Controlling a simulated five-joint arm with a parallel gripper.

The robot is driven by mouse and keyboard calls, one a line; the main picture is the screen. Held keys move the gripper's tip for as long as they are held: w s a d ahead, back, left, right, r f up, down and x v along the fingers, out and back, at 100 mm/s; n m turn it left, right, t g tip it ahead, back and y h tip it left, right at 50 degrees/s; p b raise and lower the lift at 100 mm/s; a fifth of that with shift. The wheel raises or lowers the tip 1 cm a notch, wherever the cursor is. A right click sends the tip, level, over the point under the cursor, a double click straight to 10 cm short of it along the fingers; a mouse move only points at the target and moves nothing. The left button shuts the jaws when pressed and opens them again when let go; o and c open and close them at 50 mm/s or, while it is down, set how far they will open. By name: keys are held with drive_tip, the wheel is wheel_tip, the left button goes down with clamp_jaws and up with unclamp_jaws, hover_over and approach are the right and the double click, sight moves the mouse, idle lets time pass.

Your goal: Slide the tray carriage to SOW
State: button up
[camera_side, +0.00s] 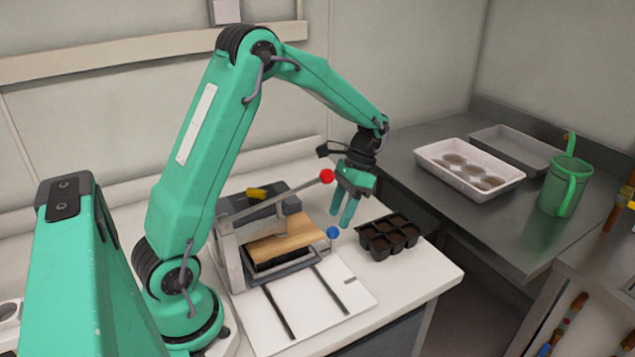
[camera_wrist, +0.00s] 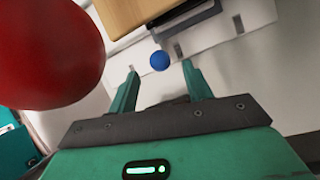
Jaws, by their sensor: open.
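The tray carriage (camera_side: 290,268) is a grey frame with a dark cell tray inside, under a tan wooden block (camera_side: 283,240). It sits at the back of a white board (camera_side: 318,300) with dark rails. A blue ball knob (camera_side: 333,232) stands at its right side; in the wrist view the blue knob (camera_wrist: 159,60) shows beyond and between the fingertips. My gripper (camera_side: 341,219) is open and empty, above and close to the blue knob. In the wrist view my gripper (camera_wrist: 160,72) holds nothing. No SOW mark is readable.
A red ball (camera_side: 326,176) on a metal lever is close beside my gripper and looms large in the wrist view (camera_wrist: 45,50). A black cell tray (camera_side: 388,237) lies to the right. A white tray (camera_side: 470,168) and green can (camera_side: 565,188) stand on the grey bench.

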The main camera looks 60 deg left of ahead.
drive_tip(key=v, duration=0.4)
idle(0.5)
drive_tip(key=shift+x, duration=3.95)
clamp_jaws()
